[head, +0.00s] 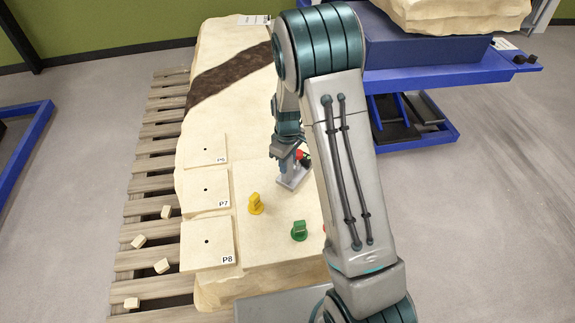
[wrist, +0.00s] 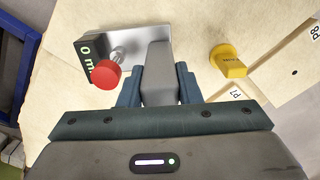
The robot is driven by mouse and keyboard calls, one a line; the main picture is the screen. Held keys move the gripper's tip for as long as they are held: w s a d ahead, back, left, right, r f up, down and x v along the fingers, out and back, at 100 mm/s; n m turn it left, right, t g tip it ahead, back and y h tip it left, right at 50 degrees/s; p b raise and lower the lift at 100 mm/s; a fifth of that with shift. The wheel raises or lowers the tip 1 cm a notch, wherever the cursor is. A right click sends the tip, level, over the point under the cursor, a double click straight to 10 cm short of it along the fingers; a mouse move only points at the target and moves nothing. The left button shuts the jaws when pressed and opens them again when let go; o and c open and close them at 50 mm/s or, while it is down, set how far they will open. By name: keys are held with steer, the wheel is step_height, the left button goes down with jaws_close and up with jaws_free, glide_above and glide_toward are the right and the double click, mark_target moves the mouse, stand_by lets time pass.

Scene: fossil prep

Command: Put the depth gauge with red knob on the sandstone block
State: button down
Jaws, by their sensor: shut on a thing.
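The depth gauge has a grey metal body with a "0 m..." display and a red knob. In the wrist view the gauge (wrist: 158,65) is between my gripper's (wrist: 160,84) two fingers, with the knob to the left. In the head view the gauge (head: 293,179) is over the pale sandstone block (head: 262,225) on the pallet, partly hidden by my gripper (head: 288,158). My gripper is shut on it. I cannot tell whether its base touches the stone. A yellow piece (head: 255,204) and a green piece (head: 299,231) stand nearby on the block.
Plates P6 (head: 205,150), P7 (head: 203,190) and P8 (head: 208,244) line the block's left side. Small stone chips (head: 138,241) lie on the wooden pallet (head: 145,262). Another pale stone (head: 455,14) rests on a blue lift table (head: 430,74) at the upper right.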

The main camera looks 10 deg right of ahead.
steer(key=shift+f, duration=1.15)
steer(key=shift+f, duration=0.15)
steer(key=c, duration=1)
jaws_free()
steer(key=shift+c, duration=0.2)
steer(key=shift+r, duration=0.2)
